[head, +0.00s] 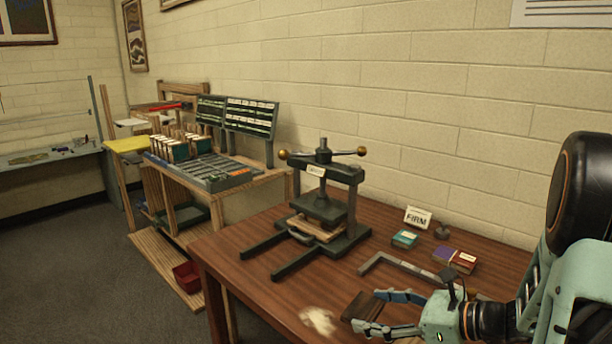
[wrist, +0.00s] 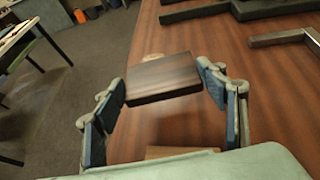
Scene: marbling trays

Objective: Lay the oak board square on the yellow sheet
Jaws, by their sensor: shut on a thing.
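My gripper (head: 366,309) is shut on a dark brown wooden board (head: 358,306), low at the front of the brown table. In the wrist view the board (wrist: 163,82) lies between the two fingers, its long side running across from finger to finger. I cannot tell whether it touches the table. The frames do not settle whether this dark board is the oak one. A flat yellow surface (head: 125,145) shows far off at the left, beyond the wooden rack; I cannot tell whether it is the yellow sheet.
A dark press (head: 320,200) stands on the table, with a metal square (head: 400,267) to its right. A FIRM sign (head: 417,218) and small boxes (head: 455,260) stand behind. A pale patch (head: 318,320) lies by the front edge. A lighter brown piece (wrist: 180,152) is partly hidden by my gripper.

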